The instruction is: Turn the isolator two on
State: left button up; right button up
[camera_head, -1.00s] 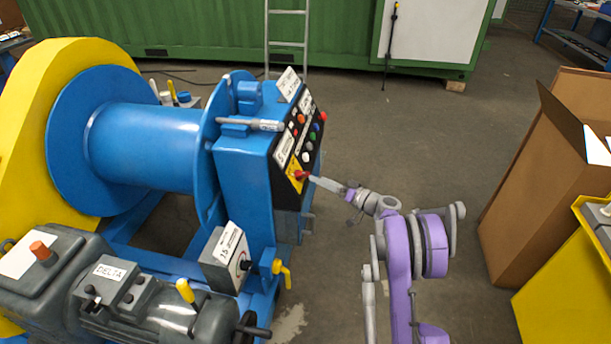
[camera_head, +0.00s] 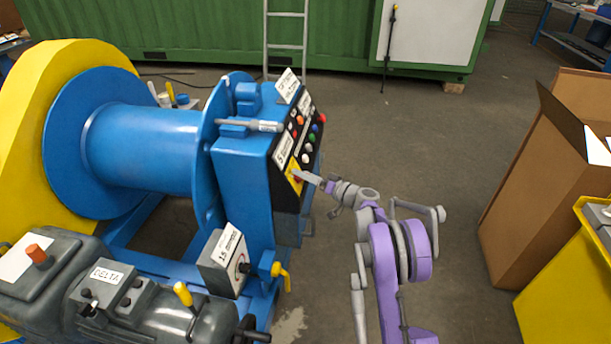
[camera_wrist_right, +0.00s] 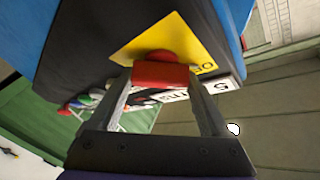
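A red rotary handle (camera_wrist_right: 160,74) sits on a yellow plate (camera_wrist_right: 130,50) at the lower end of the black control panel (camera_head: 287,190) on the blue winch stand. My right gripper (camera_head: 300,177) reaches it from the right. In the right wrist view its two fingers stand on either side of the handle, with no clear gap. The handle lies square to the fingers, while the plate looks tilted. In the head view the fingers hide most of the handle. A white label beside the plate is too small to read surely. My left gripper is out of view.
Coloured push buttons (camera_head: 309,148) sit on the panel above the plate. A grey box (camera_head: 224,262) with a knob and a yellow-handled valve (camera_head: 281,273) are below. A cardboard box (camera_head: 547,178) and yellow bin (camera_head: 565,275) stand right.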

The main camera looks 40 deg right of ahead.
jog(key=c, duration=0.5)
jog(key=shift+m+h, duration=0.3)
jog(key=m+g+h+p, duration=0.1)
jog(key=m+h, duration=0.1)
jog(key=m, duration=0.2)
jog(key=shift+r+p, duration=0.1)
jog(key=shift+p, duration=0.3)
jog(key=m+g+h+p, duration=0.1)
jog(key=m+g, duration=0.1)
jog(key=m, duration=0.1)
jog(key=shift+m, duration=0.4)
jog(key=m+g+h, duration=0.1)
jog(key=m+g, duration=0.1)
jog(key=m, duration=0.2)
jog(key=m+g, duration=0.3)
jog(key=m, duration=0.1)
jog(key=shift+m+g, duration=0.3)
